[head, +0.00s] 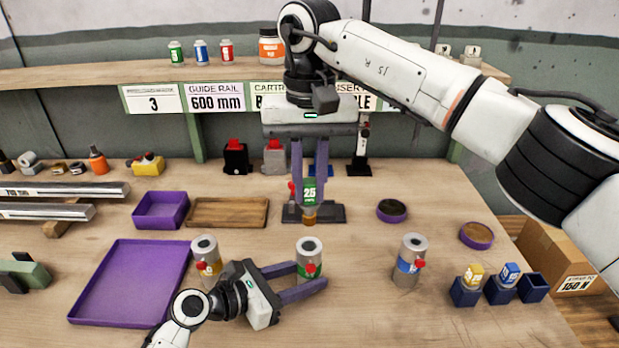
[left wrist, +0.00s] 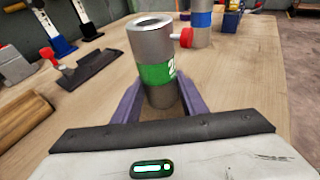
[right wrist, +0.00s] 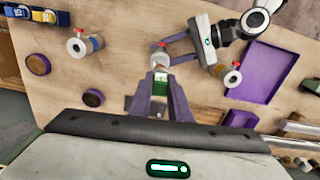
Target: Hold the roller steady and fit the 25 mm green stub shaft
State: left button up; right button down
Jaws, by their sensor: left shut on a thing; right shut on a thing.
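The green-banded roller (head: 309,251) stands upright on the bench. It is a grey cylinder with a hole in its top and a red knob. My left gripper (head: 305,277) is shut on it low down; the left wrist view shows the roller (left wrist: 155,60) between the purple fingers. My right gripper (head: 309,200) points down behind the roller, shut on the green stub shaft (head: 309,192) marked 25. The shaft is upright above a dark stand (head: 332,213); I cannot tell if it touches it. The shaft also shows in the right wrist view (right wrist: 160,88).
A yellow-banded roller (head: 205,262) and a blue-banded roller (head: 410,262) stand either side. Blue holders (head: 465,293) with yellow and blue shafts are at right. A purple tray (head: 110,300) lies at left; a round purple dish (head: 391,212) is behind the blue roller.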

aim_at(309, 224)
jog(key=shift+f, duration=2.3)
jog(key=shift+f, duration=2.7)
jog(key=c, duration=1.6)
grip_release()
jog(key=shift+o, duration=0.2)
notch_tip(309, 224, up, 12)
pick_arm(q)
jog(key=o, duration=0.9)
